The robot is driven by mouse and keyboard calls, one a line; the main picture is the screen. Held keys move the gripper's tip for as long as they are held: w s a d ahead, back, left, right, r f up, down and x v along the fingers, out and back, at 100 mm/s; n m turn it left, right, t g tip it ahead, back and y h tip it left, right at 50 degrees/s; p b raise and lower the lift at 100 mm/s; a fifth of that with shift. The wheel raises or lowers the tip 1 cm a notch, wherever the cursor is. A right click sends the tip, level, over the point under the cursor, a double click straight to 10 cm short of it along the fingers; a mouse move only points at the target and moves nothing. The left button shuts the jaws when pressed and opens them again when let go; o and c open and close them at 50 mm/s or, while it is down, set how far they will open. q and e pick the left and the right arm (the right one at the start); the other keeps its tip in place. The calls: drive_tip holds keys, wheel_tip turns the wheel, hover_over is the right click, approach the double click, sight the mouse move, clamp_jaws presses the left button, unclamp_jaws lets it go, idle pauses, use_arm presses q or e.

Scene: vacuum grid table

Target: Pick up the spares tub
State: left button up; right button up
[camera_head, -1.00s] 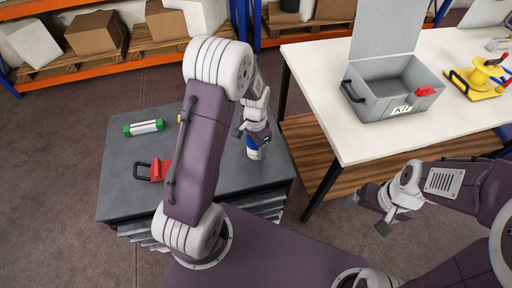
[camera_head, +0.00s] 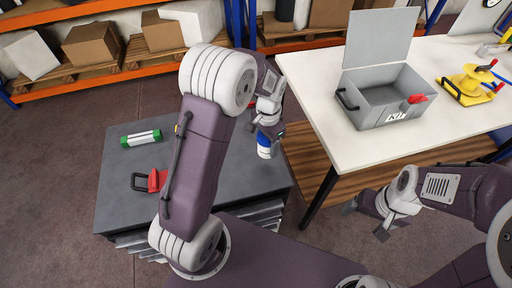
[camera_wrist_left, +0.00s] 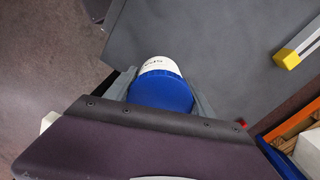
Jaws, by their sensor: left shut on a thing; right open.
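The spares tub is a small white tub with a blue lid. In the head view the spares tub (camera_head: 264,147) is at the right part of the dark grey table, under my left gripper (camera_head: 268,131). In the left wrist view the tub (camera_wrist_left: 162,92) sits between the two fingers, with its blue lid toward the camera and part of a label on its white side. My left gripper is shut on it. I cannot tell whether its base touches the table. My right gripper (camera_head: 366,220) is open and empty, off the front of the white table.
The grey table (camera_head: 120,200) also bears a green-ended cylinder (camera_head: 141,138) and a red tool with a black handle (camera_head: 152,181). The white table (camera_head: 340,143) at right holds an open grey kit box (camera_head: 384,100) and a yellow reel (camera_head: 470,83). Shelves with boxes stand behind.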

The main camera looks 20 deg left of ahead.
use_arm(q)
drive_tip(key=w+d+r, duration=0.2)
drive_tip(key=d+r, duration=0.2)
drive_tip(key=d, duration=0.2)
drive_tip(key=shift+w+d+p, duration=0.15)
drive_tip(key=shift+w+p, duration=0.15)
drive_tip(key=shift+w, duration=0.1)
drive_tip(key=shift+r, duration=0.1)
